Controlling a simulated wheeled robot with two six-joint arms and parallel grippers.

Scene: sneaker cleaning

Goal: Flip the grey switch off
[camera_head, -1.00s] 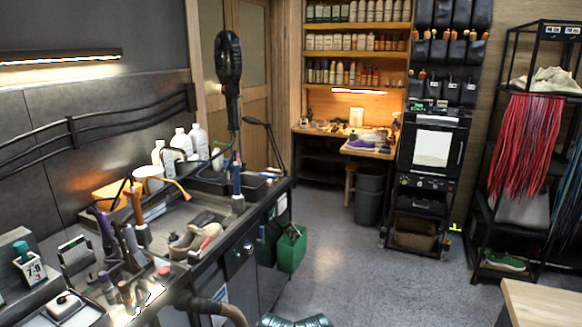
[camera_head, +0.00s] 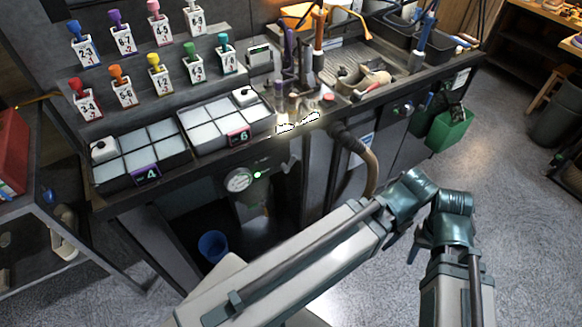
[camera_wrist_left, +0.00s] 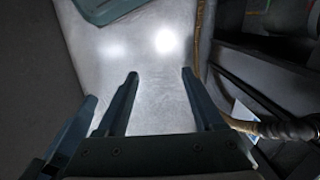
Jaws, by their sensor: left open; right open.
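I cannot make out a grey switch for sure.
A blue bucket (camera_head: 213,246) stands underneath. A green bin (camera_head: 449,130) hangs at the right.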

